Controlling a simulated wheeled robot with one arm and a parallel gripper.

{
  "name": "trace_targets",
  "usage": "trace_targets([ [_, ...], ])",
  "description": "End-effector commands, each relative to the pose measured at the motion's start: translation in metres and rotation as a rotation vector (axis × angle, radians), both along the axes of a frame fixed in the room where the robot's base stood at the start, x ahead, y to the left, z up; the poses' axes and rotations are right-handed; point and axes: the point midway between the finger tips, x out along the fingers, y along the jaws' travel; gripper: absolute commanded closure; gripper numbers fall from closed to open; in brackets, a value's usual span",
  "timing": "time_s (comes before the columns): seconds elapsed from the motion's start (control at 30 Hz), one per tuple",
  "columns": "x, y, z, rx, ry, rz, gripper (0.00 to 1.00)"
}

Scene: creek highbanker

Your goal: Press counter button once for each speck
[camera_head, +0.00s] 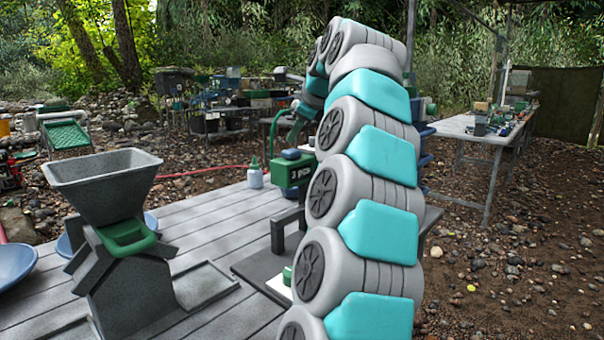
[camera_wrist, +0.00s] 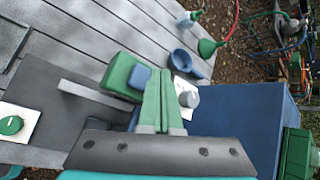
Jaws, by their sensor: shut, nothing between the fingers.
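A green counter box (camera_head: 290,173) with white lettering that looks like a "3" and small letters stands on a dark stand at the table's right side. Its blue button (camera_head: 291,154) is on top. In the wrist view the green box (camera_wrist: 121,78) and blue button (camera_wrist: 140,77) lie just left of my fingertips. My gripper (camera_wrist: 155,72) is shut and empty, its green fingers close to the button. I cannot tell whether they touch it. In the head view my gripper (camera_head: 295,136) is just above the box, partly hidden by my arm. No specks can be made out.
A grey hopper (camera_head: 103,178) stands on the plank table, with a blue bowl (camera_head: 14,264) at the left edge. A squeeze bottle (camera_head: 255,175) stands behind.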

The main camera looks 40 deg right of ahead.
Motion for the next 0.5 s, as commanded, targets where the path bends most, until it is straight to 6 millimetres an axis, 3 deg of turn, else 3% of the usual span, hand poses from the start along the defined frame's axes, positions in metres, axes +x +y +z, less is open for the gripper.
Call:
trace_targets([
  [0.5, 0.000, -0.003, 0.042, 0.000, -0.001, -0.009, 1.00],
])
